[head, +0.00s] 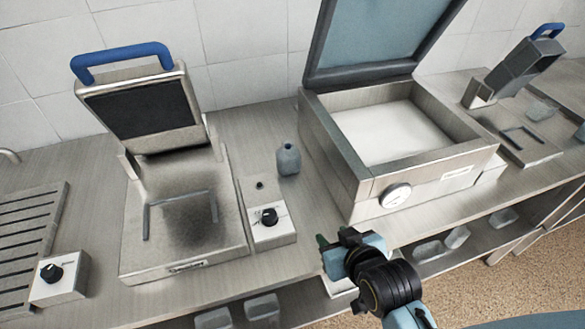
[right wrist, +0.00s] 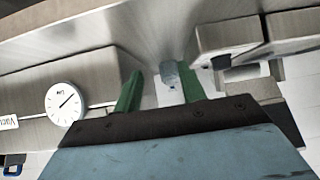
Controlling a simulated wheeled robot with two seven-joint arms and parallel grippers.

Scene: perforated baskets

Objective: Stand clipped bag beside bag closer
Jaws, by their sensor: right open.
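I cannot make out a clipped bag in either view. No machine is clearly marked as the bag closer. A raised-lid steel chamber machine (head: 345,150) with a round dial stands right of centre; a partly readable "Vacu" label (right wrist: 9,122) shows in the right wrist view. A hinged press (head: 185,235) with a blue handle stands open at left. My right gripper (head: 330,245) is open and empty at the counter's front edge, below the chamber machine. In the right wrist view its green fingers (right wrist: 160,92) are spread apart. My left gripper is out of view.
A small grey-blue bottle (head: 288,160) stands between the machines; it also shows beyond the fingers in the right wrist view (right wrist: 170,76). A knob box (head: 268,232) sits beside the press. Pale tubs (head: 428,250) sit on the shelf below.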

